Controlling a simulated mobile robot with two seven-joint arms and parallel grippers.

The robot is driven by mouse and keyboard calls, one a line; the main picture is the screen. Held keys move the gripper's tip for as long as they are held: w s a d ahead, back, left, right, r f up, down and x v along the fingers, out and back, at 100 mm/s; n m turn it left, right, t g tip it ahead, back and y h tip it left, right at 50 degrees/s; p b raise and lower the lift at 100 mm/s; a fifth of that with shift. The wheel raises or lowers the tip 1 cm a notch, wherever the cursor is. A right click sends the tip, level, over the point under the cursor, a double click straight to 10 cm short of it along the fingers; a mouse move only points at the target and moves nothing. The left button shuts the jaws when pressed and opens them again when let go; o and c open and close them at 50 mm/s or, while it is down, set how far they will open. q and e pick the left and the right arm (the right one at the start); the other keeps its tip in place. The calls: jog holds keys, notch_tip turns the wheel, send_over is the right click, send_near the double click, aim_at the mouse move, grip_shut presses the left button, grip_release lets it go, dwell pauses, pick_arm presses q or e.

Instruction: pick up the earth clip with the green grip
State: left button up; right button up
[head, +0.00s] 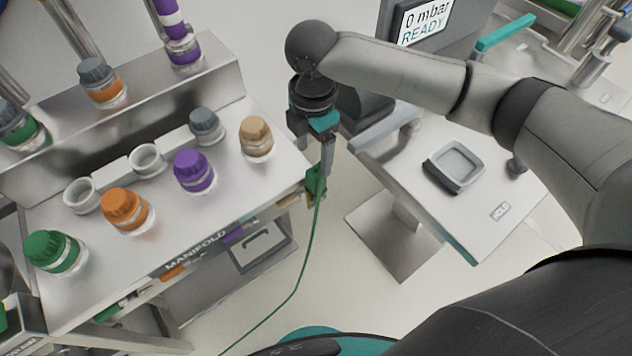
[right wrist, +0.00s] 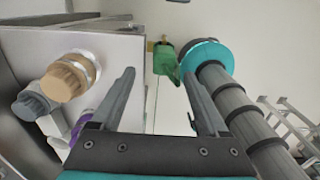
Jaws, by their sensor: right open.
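The earth clip with the green grip (head: 316,183) is at the right front corner of the manifold bench, with a thin green cable (head: 297,275) hanging from it to the floor. My right gripper (head: 323,163) is open and points down, its fingertips close above the clip. In the right wrist view the green grip (right wrist: 165,60) shows beyond and between the two open fingers (right wrist: 160,75). Nothing is held between them. Whether a fingertip touches the clip, I cannot tell. My left gripper is not in view.
The manifold bench (head: 215,235) carries green, orange, purple, tan and grey capped fittings; the tan cap (head: 256,135) is nearest my gripper. A second bench (head: 480,215) with a square grey tray (head: 455,165) and a READY display (head: 424,22) stands to the right. Open floor lies between them.

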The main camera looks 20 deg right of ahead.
aim_at(316, 171)
notch_tip(316, 171, down, 3)
jog(key=shift+r, duration=0.1)
jog(key=f, duration=0.1)
jog(key=f+b, duration=0.1)
jog(key=f, duration=0.3)
jog(key=shift+s+d+f, duration=0.15)
jog(key=shift+s, duration=0.15)
grip_shut()
dwell(0.4)
